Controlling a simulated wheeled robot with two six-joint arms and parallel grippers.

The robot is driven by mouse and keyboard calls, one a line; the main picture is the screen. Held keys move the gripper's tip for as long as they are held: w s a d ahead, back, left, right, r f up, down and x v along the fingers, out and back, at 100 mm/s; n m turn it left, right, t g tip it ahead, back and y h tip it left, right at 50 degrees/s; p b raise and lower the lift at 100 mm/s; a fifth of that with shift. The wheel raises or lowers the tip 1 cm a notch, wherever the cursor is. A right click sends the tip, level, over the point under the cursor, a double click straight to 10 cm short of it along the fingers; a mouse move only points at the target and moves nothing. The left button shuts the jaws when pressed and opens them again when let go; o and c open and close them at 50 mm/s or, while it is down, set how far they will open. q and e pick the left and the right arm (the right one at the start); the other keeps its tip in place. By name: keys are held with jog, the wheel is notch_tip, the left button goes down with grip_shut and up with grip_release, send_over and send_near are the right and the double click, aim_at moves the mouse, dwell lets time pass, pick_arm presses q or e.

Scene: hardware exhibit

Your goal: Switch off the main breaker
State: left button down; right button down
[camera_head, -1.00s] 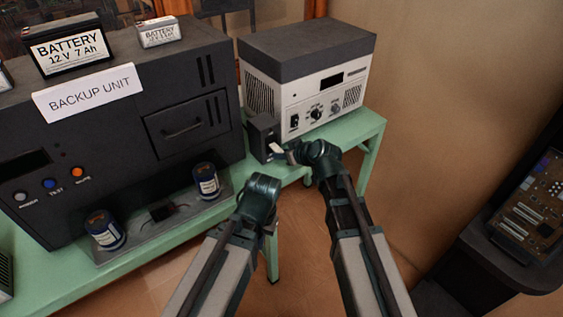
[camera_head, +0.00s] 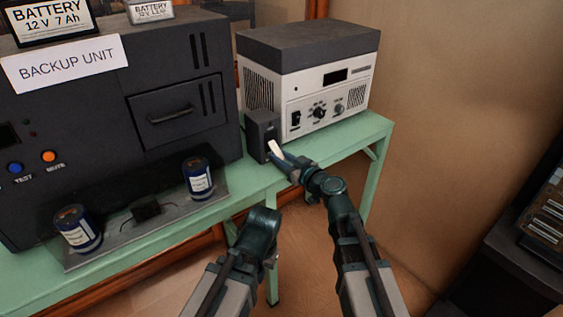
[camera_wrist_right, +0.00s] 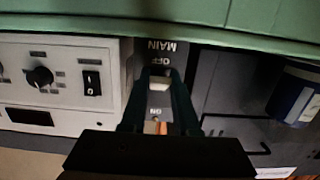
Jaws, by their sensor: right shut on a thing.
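The main breaker (camera_head: 263,132) is a small dark box on the green bench, beside the white-fronted power unit. Its white lever (camera_head: 275,150) sticks out of the front. In the right wrist view, which is upside down, the lever's pale end (camera_wrist_right: 159,83) sits between my fingers close to the OFF mark; the ON mark is at the other end, near an orange patch. My right gripper (camera_head: 281,158) is shut on the lever, and its fingers (camera_wrist_right: 160,90) flank it. My left gripper (camera_head: 270,260) hangs low before the bench, mostly hidden by its own wrist.
The white power unit (camera_head: 320,95) with knobs stands right behind the breaker. The black backup unit (camera_head: 110,130) fills the left, with two blue cylinders (camera_head: 197,178) on a ledge in front. The green bench (camera_head: 345,140) is bare at its right end. A dark cabinet (camera_head: 520,260) stands far right.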

dwell(0.3)
jog(key=c, duration=0.6)
grip_release()
jog(key=shift+c, duration=0.2)
